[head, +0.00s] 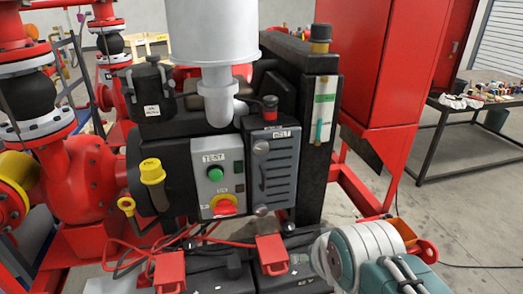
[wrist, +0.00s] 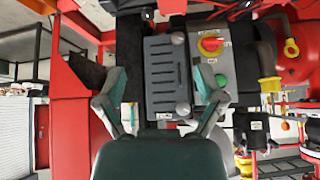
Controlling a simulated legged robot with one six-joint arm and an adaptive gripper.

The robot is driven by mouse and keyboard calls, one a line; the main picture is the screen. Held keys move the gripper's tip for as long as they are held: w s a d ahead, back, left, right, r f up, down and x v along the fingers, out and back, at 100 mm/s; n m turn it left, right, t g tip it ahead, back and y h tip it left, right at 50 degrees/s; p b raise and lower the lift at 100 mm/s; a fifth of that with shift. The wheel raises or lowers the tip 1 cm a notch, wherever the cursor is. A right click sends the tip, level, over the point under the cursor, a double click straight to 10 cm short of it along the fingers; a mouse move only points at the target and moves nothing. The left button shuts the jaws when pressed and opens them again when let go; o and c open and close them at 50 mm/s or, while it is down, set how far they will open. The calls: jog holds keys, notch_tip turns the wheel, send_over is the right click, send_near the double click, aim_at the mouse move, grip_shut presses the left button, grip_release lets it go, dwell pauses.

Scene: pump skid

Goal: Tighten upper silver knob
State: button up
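The wrist view is upside down, so this knob (wrist: 182,109) shows low there, between my finger lines and nearer the right finger. A lower silver knob (head: 261,210) is at the panel's bottom; it shows high in the wrist view (wrist: 178,38). My gripper (wrist: 160,72) is open and empty, its two fingers spread wide in front of the panel. No contact with the knob shows. In the head view my arm is at lower right and the fingers cannot be made out.
Left of the panel is a grey control box with a green button (head: 215,174) and a red-and-yellow switch (head: 225,206). A white cylinder (head: 212,35) and pipe stand above. A red cabinet (head: 385,60) is at right. Red battery clamps (head: 271,254) lie below.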

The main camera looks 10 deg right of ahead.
jog(key=w+a+r+m+t, duration=0.15)
jog(key=w+t, duration=0.25)
jog(key=w, duration=0.8)
jog(key=t+y, duration=0.1)
jog(key=t, duration=0.6)
send_near(262, 151)
jog(key=shift+m, duration=0.45)
jog(key=w, duration=0.7)
jog(key=w+a, duration=0.1)
jog(key=w, duration=0.2)
jog(key=shift+w+r, duration=0.15)
jog(key=shift+w, duration=0.2)
jog(key=c, duration=1.2)
